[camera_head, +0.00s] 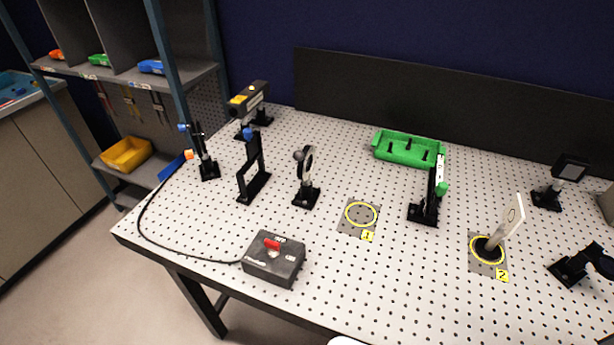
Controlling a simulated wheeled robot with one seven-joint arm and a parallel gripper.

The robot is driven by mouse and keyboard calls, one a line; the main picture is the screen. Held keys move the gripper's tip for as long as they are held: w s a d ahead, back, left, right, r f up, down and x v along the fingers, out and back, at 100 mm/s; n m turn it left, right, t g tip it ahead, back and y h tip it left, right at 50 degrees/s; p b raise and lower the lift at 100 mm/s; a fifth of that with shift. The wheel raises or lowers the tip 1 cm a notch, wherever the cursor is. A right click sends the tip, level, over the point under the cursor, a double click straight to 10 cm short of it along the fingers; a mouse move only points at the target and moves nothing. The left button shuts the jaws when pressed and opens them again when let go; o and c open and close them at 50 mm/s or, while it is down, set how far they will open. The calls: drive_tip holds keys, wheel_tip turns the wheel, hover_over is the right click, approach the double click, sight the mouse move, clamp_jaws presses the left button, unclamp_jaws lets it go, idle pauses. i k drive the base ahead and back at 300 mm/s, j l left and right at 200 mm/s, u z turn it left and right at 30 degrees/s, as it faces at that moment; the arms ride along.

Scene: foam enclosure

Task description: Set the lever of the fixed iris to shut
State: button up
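A round black ring on a post (308,163) stands left of the middle of the perforated table, on a black base. It looks like the fixed iris. A grey ball-like knob (299,156) shows at the ring's upper left and may be the end of its lever. The ring is seen nearly edge-on, so I cannot tell whether its aperture is open or shut. My gripper is not in view.
A grey box with a red switch (273,259) sits in front, its cable running left. A black frame mount (253,172) stands left of the ring. Yellow circle 1 (361,214) to its right is empty. A green holder (408,149) and other mounts stand farther right.

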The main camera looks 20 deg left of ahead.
sight(298, 156)
drive_tip(key=k+j+u, duration=0.1)
drive_tip(key=j+u, duration=0.2)
drive_tip(key=j, duration=0.3)
drive_tip(key=j+u, duration=0.3)
drive_tip(key=j, duration=0.35)
drive_tip(key=k, duration=0.05)
